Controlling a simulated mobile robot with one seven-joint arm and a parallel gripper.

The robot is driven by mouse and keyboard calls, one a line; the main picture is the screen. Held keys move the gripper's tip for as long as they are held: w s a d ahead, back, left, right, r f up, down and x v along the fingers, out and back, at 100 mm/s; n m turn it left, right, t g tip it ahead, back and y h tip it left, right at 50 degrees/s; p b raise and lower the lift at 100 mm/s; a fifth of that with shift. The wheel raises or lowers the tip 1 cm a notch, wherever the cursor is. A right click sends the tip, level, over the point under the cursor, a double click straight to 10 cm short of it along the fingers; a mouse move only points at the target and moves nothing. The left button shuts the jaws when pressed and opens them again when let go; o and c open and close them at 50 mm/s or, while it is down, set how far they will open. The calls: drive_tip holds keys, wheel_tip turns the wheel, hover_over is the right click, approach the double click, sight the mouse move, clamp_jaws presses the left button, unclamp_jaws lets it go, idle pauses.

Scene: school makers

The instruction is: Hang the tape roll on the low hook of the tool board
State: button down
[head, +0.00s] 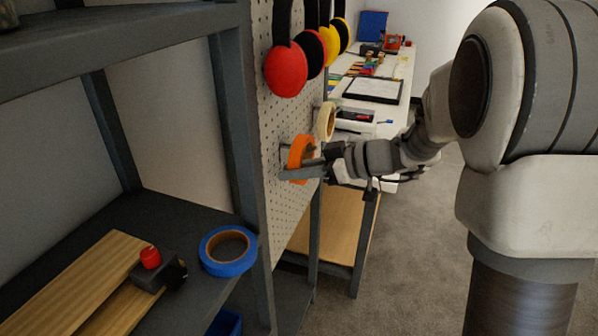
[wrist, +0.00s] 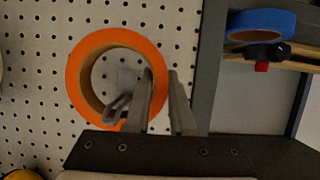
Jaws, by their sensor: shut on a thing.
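An orange tape roll (head: 301,152) is upright at the face of the perforated tool board (head: 283,112). My gripper (head: 303,171) is shut on the roll's wall. In the wrist view the orange roll (wrist: 85,62) faces me as a ring. One finger of my gripper (wrist: 162,78) is inside the ring and the other is outside its right side. A grey hook (wrist: 118,100) shows within the ring's opening, so the ring appears to be around it. Whether the roll rests on the hook, I cannot tell.
A cream tape roll (head: 325,121) hangs farther along the board. Red, black and yellow round items (head: 286,70) hang above. A blue tape roll (head: 228,250) and a wooden plank (head: 75,285) lie on the left shelf. A cluttered white table (head: 400,90) stands behind. Floor at right is clear.

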drive_tip(key=shift+w+a+f+b, duration=0.1)
drive_tip(key=shift+a+f+b, duration=0.2)
drive_tip(key=shift+b, duration=0.4)
drive_tip(key=shift+b, duration=0.6)
drive_tip(key=c, duration=0.7)
unclamp_jaws()
